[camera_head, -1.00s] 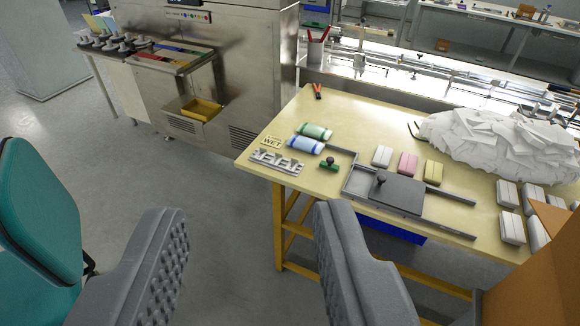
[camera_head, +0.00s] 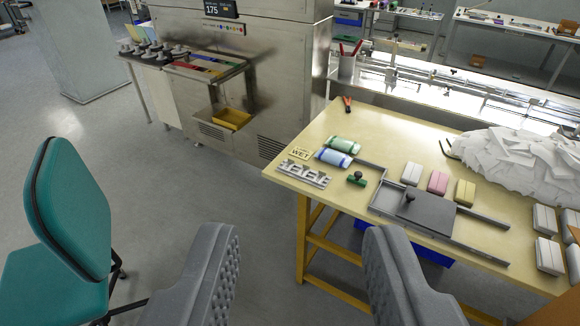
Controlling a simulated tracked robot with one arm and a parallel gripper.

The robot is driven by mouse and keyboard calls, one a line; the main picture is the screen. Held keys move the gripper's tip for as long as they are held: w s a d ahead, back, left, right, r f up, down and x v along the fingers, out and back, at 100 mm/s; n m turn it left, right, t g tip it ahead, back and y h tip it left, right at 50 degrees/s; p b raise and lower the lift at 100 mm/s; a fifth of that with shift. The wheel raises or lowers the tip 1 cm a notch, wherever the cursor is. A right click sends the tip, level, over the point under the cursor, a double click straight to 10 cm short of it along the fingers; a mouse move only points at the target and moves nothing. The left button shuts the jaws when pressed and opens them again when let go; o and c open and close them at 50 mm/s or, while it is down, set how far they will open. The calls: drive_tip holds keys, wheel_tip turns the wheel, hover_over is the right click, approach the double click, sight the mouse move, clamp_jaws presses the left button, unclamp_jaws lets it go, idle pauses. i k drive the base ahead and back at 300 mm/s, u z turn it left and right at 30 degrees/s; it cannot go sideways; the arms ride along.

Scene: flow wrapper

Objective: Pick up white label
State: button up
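My gripper (camera_head: 302,240) is open and empty, with its two grey ribbed fingers apart over the floor in front of the wooden table (camera_head: 390,130). I cannot make out a thing that is clearly a white label. A small cream card marked WET (camera_head: 299,153) lies at the table's left end, beyond my gripper. White (camera_head: 411,174), pink (camera_head: 437,182) and yellow (camera_head: 464,192) blocks stand on the table. A large heap of white pieces (camera_head: 515,160) lies at the right; single pieces in it are hard to tell apart.
A teal chair (camera_head: 75,215) stands at the left. A steel machine (camera_head: 285,75) with a yellow bin (camera_head: 233,118) stands behind. A dark sliding plate (camera_head: 425,212), a green-blue roll (camera_head: 334,158) and grey racks (camera_head: 303,174) are on the table. Floor between chair and table is free.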

sight(289, 164)
drive_tip(key=z, duration=0.25)
drive_tip(key=i, duration=1)
drive_tip(key=z, duration=0.3)
drive_tip(key=i, duration=1.25)
drive_tip(key=u, duration=0.2)
